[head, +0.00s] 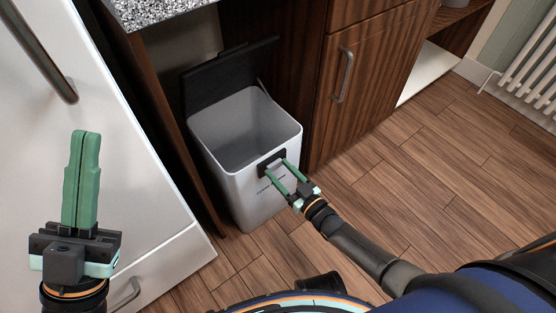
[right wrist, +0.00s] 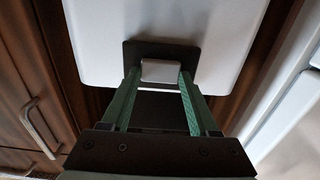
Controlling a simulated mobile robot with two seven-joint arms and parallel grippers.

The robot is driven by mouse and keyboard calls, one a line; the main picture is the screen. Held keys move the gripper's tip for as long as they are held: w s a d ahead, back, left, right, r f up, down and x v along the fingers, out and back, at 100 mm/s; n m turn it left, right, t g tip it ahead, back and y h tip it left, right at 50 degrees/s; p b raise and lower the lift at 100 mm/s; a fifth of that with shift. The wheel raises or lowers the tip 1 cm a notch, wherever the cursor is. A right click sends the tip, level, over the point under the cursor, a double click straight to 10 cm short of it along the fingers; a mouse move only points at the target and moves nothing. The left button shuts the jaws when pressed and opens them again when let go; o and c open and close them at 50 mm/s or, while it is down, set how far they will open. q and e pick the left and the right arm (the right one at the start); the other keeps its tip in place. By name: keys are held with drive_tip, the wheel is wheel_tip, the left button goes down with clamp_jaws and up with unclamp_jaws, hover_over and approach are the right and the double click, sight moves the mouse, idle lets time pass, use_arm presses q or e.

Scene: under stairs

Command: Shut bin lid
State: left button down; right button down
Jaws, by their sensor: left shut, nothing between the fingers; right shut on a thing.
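The bin (head: 249,195) is a pale grey open box standing on the floor in a gap between dark wooden panels. Its black lid (head: 230,75) is raised and tilted back at the rear. A black plate with a light handle (right wrist: 160,71) is on the bin's front. My right gripper (head: 277,173) is at this front plate, its green fingers shut on the handle, one on each side of it in the right wrist view. My left gripper (head: 86,137) is shut and empty, upright at the left, in front of the white door and well away from the bin.
A wooden cabinet with a metal handle (head: 344,76) stands right of the bin. A white appliance door (head: 110,135) is on the left. A speckled countertop (head: 155,12) overhangs the gap. Wooden floor (head: 400,185) is clear to the right, with a radiator (head: 530,70) beyond.

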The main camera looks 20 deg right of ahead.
use_arm(q)
drive_tip(key=shift+w+r, duration=0.3)
drive_tip(key=shift+w, duration=0.1)
drive_tip(key=shift+f, duration=0.1)
use_arm(e)
drive_tip(key=shift+c, duration=0.6)
unclamp_jaws()
drive_tip(key=shift+s+d+p, duration=0.2)
drive_tip(key=shift+s+p, duration=0.1)
drive_tip(key=shift+s, duration=0.25)
use_arm(q)
drive_tip(key=shift+t, duration=0.3)
drive_tip(key=r+p, duration=0.3)
drive_tip(key=r, duration=0.1)
drive_tip(key=shift+s+a+r, duration=0.1)
drive_tip(key=shift+a, duration=0.2)
use_arm(e)
drive_tip(key=v, duration=1.1)
drive_tip(key=shift+s, duration=0.25)
